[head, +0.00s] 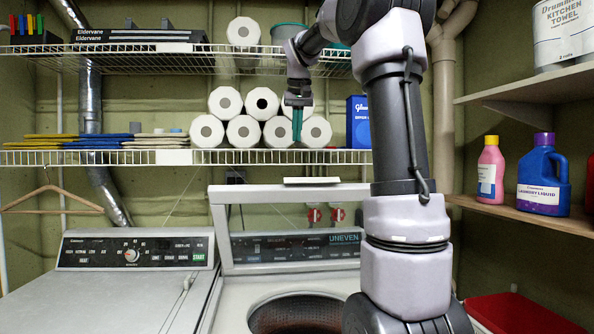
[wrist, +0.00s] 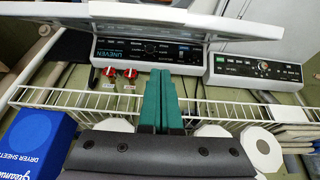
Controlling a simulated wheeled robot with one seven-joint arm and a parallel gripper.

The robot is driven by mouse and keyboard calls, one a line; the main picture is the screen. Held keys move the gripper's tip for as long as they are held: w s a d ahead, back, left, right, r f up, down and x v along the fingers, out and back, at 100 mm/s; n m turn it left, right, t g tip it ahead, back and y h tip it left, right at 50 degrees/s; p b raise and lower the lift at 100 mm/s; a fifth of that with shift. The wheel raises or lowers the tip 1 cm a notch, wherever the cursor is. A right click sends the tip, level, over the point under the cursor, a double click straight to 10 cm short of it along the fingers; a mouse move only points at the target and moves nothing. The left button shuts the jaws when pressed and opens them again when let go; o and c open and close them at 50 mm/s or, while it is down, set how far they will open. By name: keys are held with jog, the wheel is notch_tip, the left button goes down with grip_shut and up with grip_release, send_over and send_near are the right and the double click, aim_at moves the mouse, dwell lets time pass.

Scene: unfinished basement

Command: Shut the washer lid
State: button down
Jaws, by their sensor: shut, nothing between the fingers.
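The washer (head: 235,305) stands low in the middle of the head view, with its round drum opening (head: 297,312) uncovered. Its lid (head: 221,235) is open and stands up at the back, a pale frame through which the control panel marked UNEVEN (head: 345,239) shows. In the wrist view the lid (wrist: 225,24) is a pale slab across the top, near the panel (wrist: 150,52). My gripper (head: 297,128) hangs above the lid, in front of the paper rolls, apart from the lid. Its teal fingers, also in the wrist view (wrist: 160,85), are shut and empty.
A wire shelf (head: 100,158) with paper rolls (head: 243,130) and a blue box (head: 357,122) runs behind my gripper. A second machine (head: 130,252) stands at left. Bottles (head: 541,180) sit on the right shelf, above a red-lidded bin (head: 522,312). Room in front of the lid looks clear.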

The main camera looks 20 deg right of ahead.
jog(key=x, duration=1)
jog(key=s, duration=0.1)
jog(key=s+f, duration=0.1)
jog(key=shift+s+a, duration=0.25)
jog(key=shift+a, duration=0.1)
jog(key=shift+s+a+f, duration=0.1)
jog(key=shift+s+f, duration=0.3)
jog(key=shift+f, duration=0.1)
